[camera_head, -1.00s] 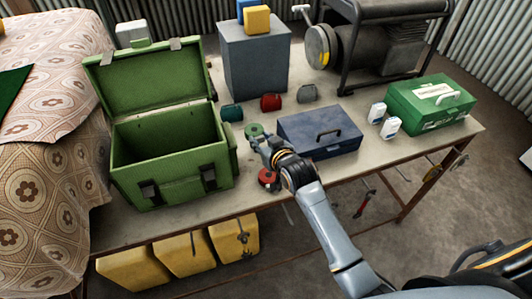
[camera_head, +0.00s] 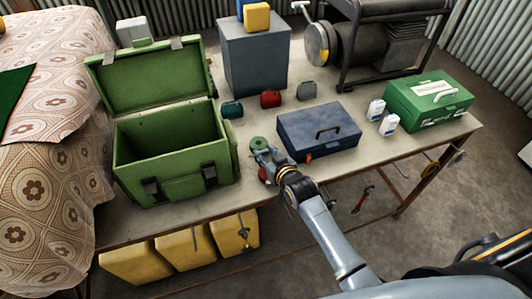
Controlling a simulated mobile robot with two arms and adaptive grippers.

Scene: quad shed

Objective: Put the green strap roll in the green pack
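The green strap roll (camera_head: 259,143) is a small green disc at the fingertips of my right gripper (camera_head: 262,152). The gripper appears shut on it, though the fingers are small and partly hide it. Both are over the bench, right of the green pack and left of the blue toolbox. The green pack (camera_head: 176,188) is a large green case with its lid raised. Its dark inside looks empty as far as I can see. My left gripper is out of view.
A blue toolbox (camera_head: 345,132) is close to the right gripper. Teal (camera_head: 232,110), red (camera_head: 271,99) and grey (camera_head: 306,91) small items stand behind. A green case (camera_head: 425,97) and white bottles (camera_head: 389,125) are at the right. A grey box (camera_head: 253,65) and machine (camera_head: 375,45) stand at the back.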

